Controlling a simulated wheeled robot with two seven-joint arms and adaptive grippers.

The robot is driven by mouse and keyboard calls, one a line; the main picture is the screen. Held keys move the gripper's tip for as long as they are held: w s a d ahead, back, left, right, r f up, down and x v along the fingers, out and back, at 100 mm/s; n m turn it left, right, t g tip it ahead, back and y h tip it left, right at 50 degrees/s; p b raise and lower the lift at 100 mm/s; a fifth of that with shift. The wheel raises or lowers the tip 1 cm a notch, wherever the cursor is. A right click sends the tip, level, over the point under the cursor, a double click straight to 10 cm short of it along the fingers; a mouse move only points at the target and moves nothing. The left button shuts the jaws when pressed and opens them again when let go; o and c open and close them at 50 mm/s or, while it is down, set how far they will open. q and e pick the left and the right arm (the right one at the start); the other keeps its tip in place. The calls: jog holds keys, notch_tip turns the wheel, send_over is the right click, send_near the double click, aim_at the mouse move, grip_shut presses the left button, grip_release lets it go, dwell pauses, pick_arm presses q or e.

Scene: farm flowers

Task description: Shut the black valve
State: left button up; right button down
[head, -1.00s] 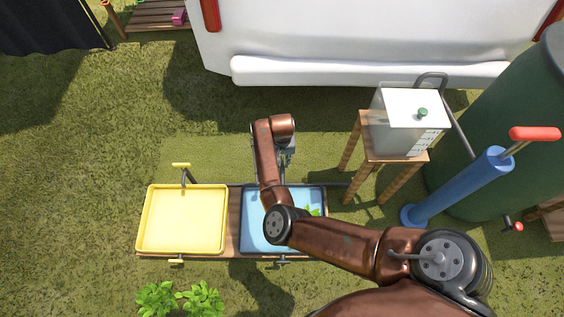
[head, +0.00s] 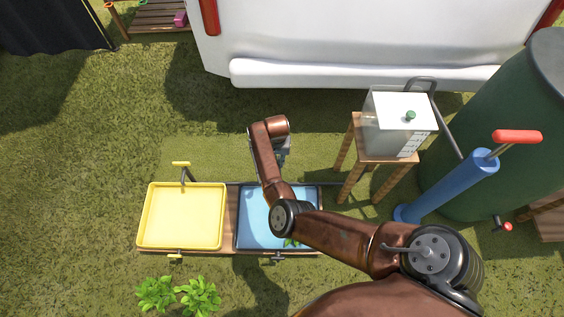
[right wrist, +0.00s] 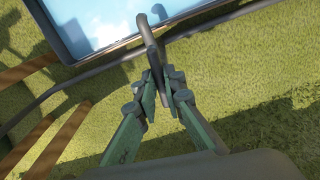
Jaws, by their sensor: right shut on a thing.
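The black valve (right wrist: 149,35) is a dark bent pipe piece at the back edge of the blue basin. In the right wrist view, my right gripper (right wrist: 160,88) has its two green-grey fingers closed on it, with the basin just beyond. In the head view, my right gripper (head: 283,150) points down behind the blue basin (head: 264,233), and my own arm hides the valve there. A smaller black handle (head: 278,260) shows at the basin's front edge. My left gripper is not in view.
A yellow basin (head: 181,244) with a yellow valve (head: 181,164) stands left of the blue one. A clear tank (head: 395,125) on a wooden stool, a blue pump (head: 447,190) and a green barrel (head: 500,130) stand on the right. Grass on the left is open.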

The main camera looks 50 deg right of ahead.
jog(key=shift+r+m+p, duration=0.3)
jog(key=shift+m+p, duration=0.6)
jog(key=shift+p, duration=0.2)
jog(key=shift+d+f+m+p, duration=0.1)
jog(key=shift+m+p, duration=0.25)
jog(key=shift+m, duration=0.35)
jog(key=shift+f+m, duration=0.15)
jog(key=shift+m, duration=0.85)
jog(key=m, duration=0.4)
jog(key=shift+m+p, duration=0.3)
jog(key=shift+p, duration=0.1)
jog(key=m, duration=0.2)
jog(key=shift+m, duration=0.3)
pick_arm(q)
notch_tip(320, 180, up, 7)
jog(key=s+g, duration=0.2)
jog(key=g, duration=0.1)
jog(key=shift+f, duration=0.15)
pick_arm(e)
jog(key=shift+m, duration=2.1)
jog(key=c, duration=2.1)
grip_release()
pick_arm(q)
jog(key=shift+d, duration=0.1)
pick_arm(e)
jog(key=shift+o, duration=0.4)
